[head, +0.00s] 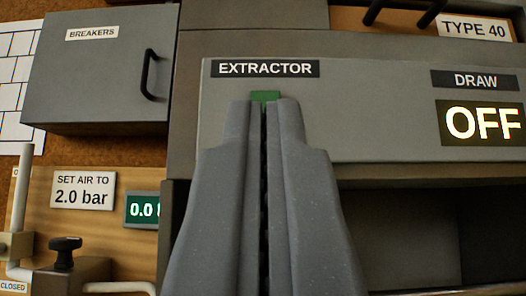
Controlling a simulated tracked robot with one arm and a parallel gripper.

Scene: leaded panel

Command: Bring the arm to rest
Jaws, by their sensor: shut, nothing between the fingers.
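My gripper (264,103) is in the middle of the head view, pointing up and away, with its two grey fingers shut together and nothing between them. Its tips overlap the lower part of a green switch or button (265,96) under the EXTRACTOR label (265,69). I cannot tell whether the tips touch it. The DRAW display (484,123) to the right reads OFF.
A grey BREAKERS box (95,75) with a black handle (150,74) is at upper left. Below it are a SET AIR TO 2.0 bar sign (83,190), a partly hidden gauge display (142,210) and a black knob (65,252). A dark recess (410,235) lies under the extractor panel.

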